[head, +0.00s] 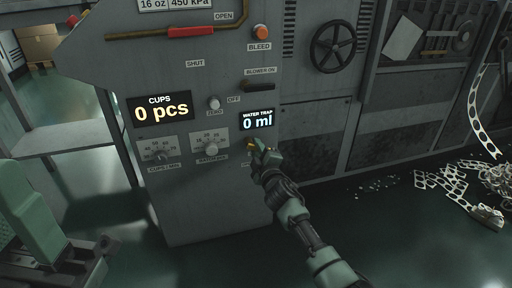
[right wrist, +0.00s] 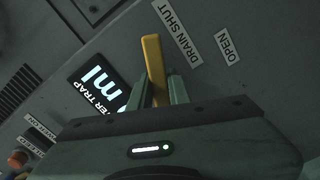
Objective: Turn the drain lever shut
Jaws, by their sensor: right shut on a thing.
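The yellow drain lever (head: 250,145) is on the grey machine panel, just below the water trap display (head: 258,121), which reads 0 ml. My right gripper (head: 262,150) is at the lever and partly covers it. In the right wrist view the lever (right wrist: 153,60) stands between the fingers of my right gripper (right wrist: 160,90), which is shut on it. The lever's free end lies beside the DRAIN SHUT label (right wrist: 177,32), farther from the OPEN label (right wrist: 229,45). The lever's pivot is hidden. Green and dark parts of mine show at lower left; left finger opening is unclear.
Two dials (head: 211,150) and a cups display (head: 160,109) reading 0 pcs are left of the lever. A black handwheel (head: 333,47) and a red-gripped bar (head: 190,32) are higher up. Scrap strips (head: 465,180) lie on the floor at right.

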